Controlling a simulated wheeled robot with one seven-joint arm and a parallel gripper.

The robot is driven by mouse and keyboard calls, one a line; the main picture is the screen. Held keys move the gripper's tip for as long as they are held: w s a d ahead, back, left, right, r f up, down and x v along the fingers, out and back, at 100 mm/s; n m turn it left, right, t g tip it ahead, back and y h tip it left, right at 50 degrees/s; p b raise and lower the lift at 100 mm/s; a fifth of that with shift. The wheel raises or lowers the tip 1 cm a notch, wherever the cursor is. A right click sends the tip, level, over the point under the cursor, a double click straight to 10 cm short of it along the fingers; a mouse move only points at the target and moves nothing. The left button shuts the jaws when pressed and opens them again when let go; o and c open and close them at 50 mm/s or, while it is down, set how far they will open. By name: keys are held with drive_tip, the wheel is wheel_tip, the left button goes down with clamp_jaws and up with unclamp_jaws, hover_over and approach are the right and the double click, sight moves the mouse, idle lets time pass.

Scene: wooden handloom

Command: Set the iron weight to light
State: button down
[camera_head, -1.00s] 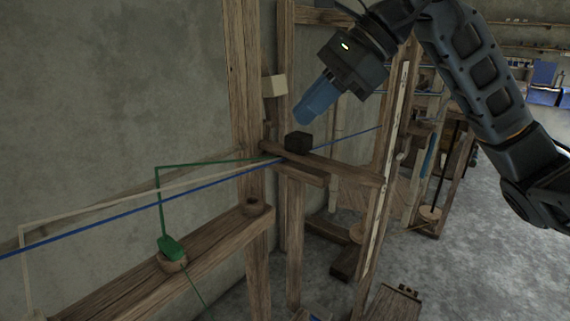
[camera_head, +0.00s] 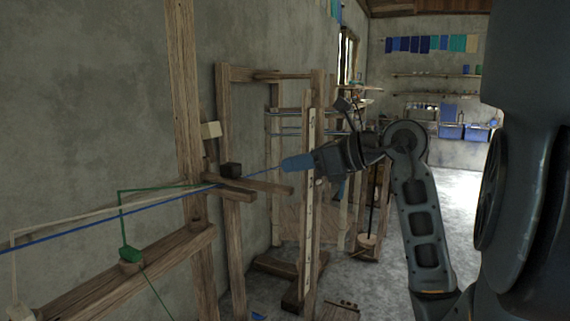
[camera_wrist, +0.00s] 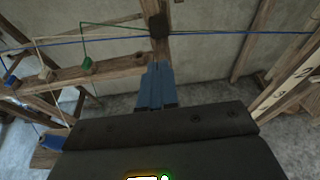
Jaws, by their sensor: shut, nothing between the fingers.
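The iron weight is probably the small black block (camera_head: 230,169) sitting on top of a short wooden arm (camera_head: 262,188) that juts from the loom's posts. The block also shows in the wrist view (camera_wrist: 159,27), just beyond my fingertips. My gripper (camera_head: 284,164) has blue fingers, shut and empty. They point left toward the block, with a clear gap between them and it in the head view. In the wrist view, the shut fingers (camera_wrist: 155,68) cover part of the wooden arm.
A blue thread (camera_head: 150,205) runs along the loom past the block. A green bent wire (camera_head: 121,215) with a green piece stands on the lower beam (camera_head: 150,265). A pale block (camera_head: 211,129) is fixed above the black one. Open floor lies right.

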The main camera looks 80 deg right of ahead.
sight(234, 164)
drive_tip(key=x, duration=0.3)
drive_tip(key=p+x, duration=0.1)
drive_tip(key=x, duration=0.3)
drive_tip(key=r+p+x, duration=0.1)
drive_tip(key=x, duration=0.3)
drive_tip(key=shift+w, duration=0.35)
drive_tip(key=shift+w+d+b, duration=0.1)
drive_tip(key=shift+w+d, duration=0.1)
drive_tip(key=shift+w, duration=0.6)
drive_tip(key=shift+w+d+b, duration=0.15)
drive_tip(key=shift+w+d, duration=0.05)
drive_tip(key=shift+w, duration=0.55)
drive_tip(key=shift+w+d+b, duration=0.1)
drive_tip(key=shift+w+d, duration=0.1)
drive_tip(key=shift+w, duration=0.6)
drive_tip(key=shift+w+f, duration=0.1)
